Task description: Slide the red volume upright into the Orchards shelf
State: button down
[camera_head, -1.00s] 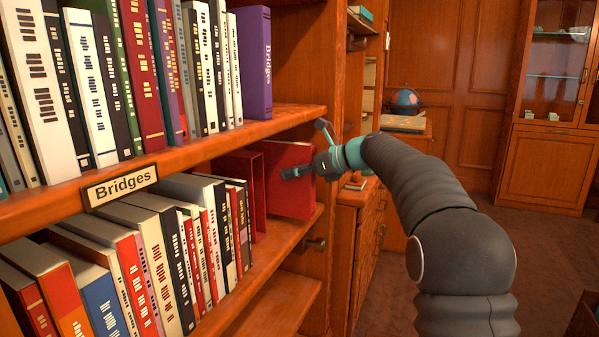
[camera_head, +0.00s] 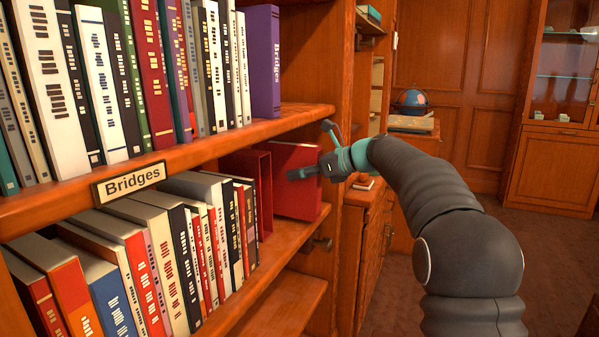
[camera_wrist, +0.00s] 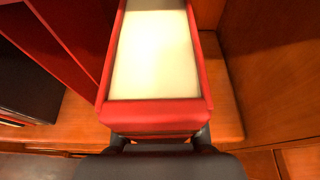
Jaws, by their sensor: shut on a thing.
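The red volume (camera_head: 296,182) stands upright at the right end of the lower shelf (camera_head: 284,236), partly between the shelf's uprights. My gripper (camera_head: 308,172) is shut on its outer end, from the right. In the wrist view the red volume (camera_wrist: 155,112) shows its cream page block, with my gripper's fingers (camera_wrist: 160,138) on either side of its near end. A gap separates it from the side panel (camera_wrist: 275,70) on the right. Whether it touches the shelf board or is fully in is unclear. No Orchards label is in view.
Another dark red upright piece (camera_head: 262,190) stands just left of the volume, then a row of books (camera_head: 200,240). The upper shelf above carries the Bridges label (camera_head: 130,182) and a purple Bridges book (camera_head: 263,62). A globe (camera_head: 412,100) stands behind.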

jog(key=shift+f+b, duration=0.3)
jog(key=shift+f, duration=0.25)
jog(key=c, duration=0.7)
grip_release()
jog(key=shift+o, duration=0.2)
jog(key=shift+f, duration=0.15)
